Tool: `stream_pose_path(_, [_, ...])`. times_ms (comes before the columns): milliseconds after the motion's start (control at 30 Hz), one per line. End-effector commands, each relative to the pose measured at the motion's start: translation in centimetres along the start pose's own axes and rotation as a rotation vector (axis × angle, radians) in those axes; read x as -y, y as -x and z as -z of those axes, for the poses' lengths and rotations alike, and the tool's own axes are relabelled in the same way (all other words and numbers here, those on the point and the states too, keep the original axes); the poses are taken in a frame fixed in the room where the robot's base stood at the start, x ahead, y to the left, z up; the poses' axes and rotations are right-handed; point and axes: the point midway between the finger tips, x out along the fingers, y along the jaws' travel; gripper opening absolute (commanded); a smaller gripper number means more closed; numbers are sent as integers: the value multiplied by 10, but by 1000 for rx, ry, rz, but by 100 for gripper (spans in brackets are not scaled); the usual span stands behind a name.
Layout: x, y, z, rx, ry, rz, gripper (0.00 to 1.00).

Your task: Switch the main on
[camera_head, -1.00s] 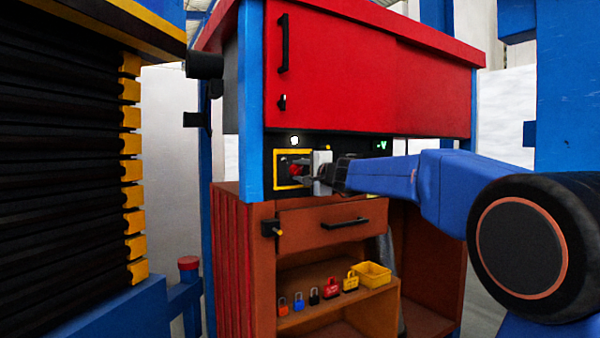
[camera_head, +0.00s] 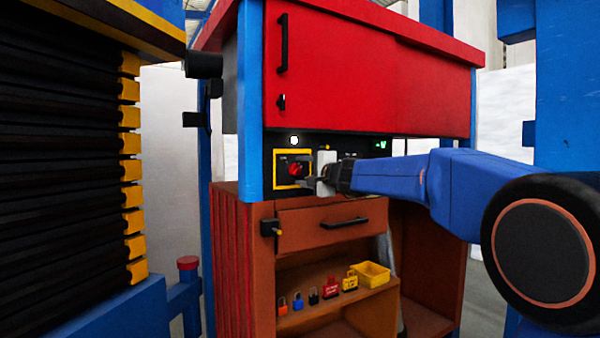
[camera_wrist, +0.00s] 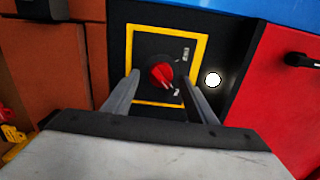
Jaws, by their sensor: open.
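The main switch is a red rotary knob (camera_head: 295,170) on a black plate inside a yellow square frame (camera_head: 275,170), on the dark panel strip under the red cabinet. In the wrist view the knob (camera_wrist: 162,75) lies beyond and between my fingertips, its pointer slanting toward one of two small labels, which are too small to read. My gripper (camera_head: 308,178) is open, just right of the knob in the head view. It also shows in the wrist view (camera_wrist: 162,85), with its fingers apart on both sides of the knob; no contact is visible.
A white lamp (camera_head: 294,140) glows above the frame and also shows in the wrist view (camera_wrist: 213,79). A green display (camera_head: 381,145) is lit farther right. Below are a drawer (camera_head: 330,225), a shelf with several padlocks and a yellow bin (camera_head: 371,274).

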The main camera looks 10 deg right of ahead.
Motion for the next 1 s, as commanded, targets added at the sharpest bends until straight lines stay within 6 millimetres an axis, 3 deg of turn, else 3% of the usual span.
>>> stream_pose_path(700, [1, 128, 0, -2, 0, 2, 52])
stream_pose_path(1000, [0, 154, 0, -1, 0, 1, 52])
